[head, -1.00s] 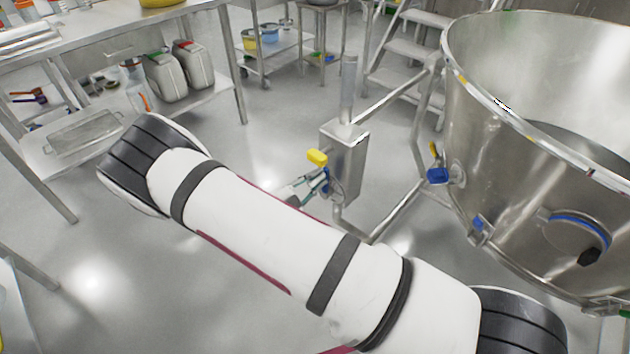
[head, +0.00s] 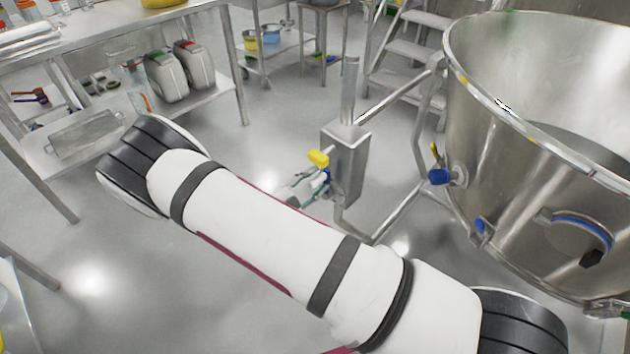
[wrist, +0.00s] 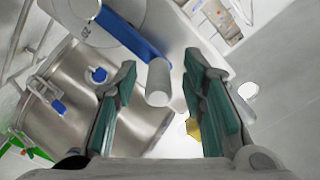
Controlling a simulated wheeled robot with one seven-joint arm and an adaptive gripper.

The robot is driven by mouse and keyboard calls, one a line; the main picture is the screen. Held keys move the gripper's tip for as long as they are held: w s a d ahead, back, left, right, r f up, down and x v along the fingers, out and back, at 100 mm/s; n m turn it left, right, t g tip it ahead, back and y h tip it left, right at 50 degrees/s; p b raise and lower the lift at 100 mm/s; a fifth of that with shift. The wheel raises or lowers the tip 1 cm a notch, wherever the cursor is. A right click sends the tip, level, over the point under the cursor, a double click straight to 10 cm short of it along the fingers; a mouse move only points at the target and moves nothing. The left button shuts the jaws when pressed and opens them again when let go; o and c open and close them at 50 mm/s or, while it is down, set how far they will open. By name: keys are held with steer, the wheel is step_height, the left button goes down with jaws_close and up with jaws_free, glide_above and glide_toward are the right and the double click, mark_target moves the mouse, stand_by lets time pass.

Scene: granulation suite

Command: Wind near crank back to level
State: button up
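A crank with a blue arm and a pale grey round handle (wrist: 158,82) shows in the wrist view. The blue arm (wrist: 140,38) runs from a grey hub at upper left to the handle. My gripper (wrist: 158,78) is open, with its teal-padded fingers on either side of the handle and visible gaps at both sides. In the head view my gripper (head: 305,194) is small and partly hidden behind my white arm, beside the steel gearbox (head: 348,160). A blue piece (head: 326,180) and a yellow handle (head: 318,158) show at the gearbox's left face.
A large steel bowl (head: 500,160) stands right of the gearbox, joined by tubular framing (head: 395,100). Steps (head: 410,50) stand behind. A steel bench with a lower shelf (head: 205,100) holding grey canisters (head: 165,76) is at left. Floor between bench and gearbox is clear.

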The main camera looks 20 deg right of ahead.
steer(key=v, duration=1.1)
steer(key=shift+s+a, duration=0.15)
steer(key=shift+a, duration=0.15)
steer(key=shift+r, duration=0.1)
